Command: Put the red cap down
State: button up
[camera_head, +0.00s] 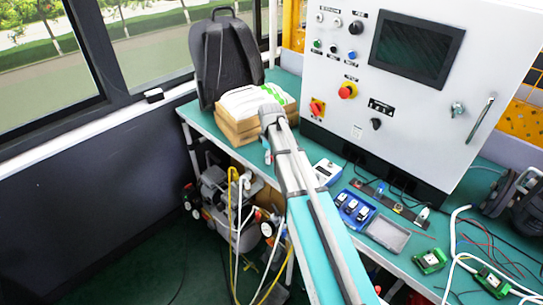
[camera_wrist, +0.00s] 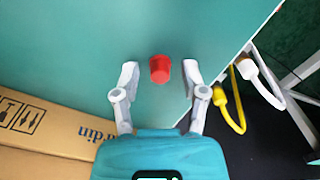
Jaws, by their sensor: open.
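The red cap (camera_wrist: 160,69) shows in the wrist view on the teal table top (camera_wrist: 75,45), close to the table's edge. My gripper (camera_wrist: 158,78) is open, with one finger on each side of the cap. A gap shows between the cap and each finger. In the head view the end of my arm is over the table's left part, beside the cardboard boxes.
Cardboard boxes (camera_head: 240,125) with white packs on top lie beside my arm, with a black backpack (camera_head: 225,55) behind. A control cabinet (camera_head: 400,90) stands at the back. A blue tray (camera_head: 354,209) and a grey tray (camera_head: 388,234) are to the right. Hoses (camera_wrist: 238,100) hang past the edge.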

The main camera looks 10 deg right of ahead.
aim_at(271, 156)
jog(key=shift+r, duration=0.15)
notch_tip(271, 156, up, 12)
jog(key=p, duration=1.2)
jog(key=shift+s, duration=0.1)
dwell(0.8)
jog(key=s+m, duration=1.1)
jog(key=s, duration=1.1)
jog(key=shift+d, duration=0.2)
jog(key=shift+s, duration=0.1)
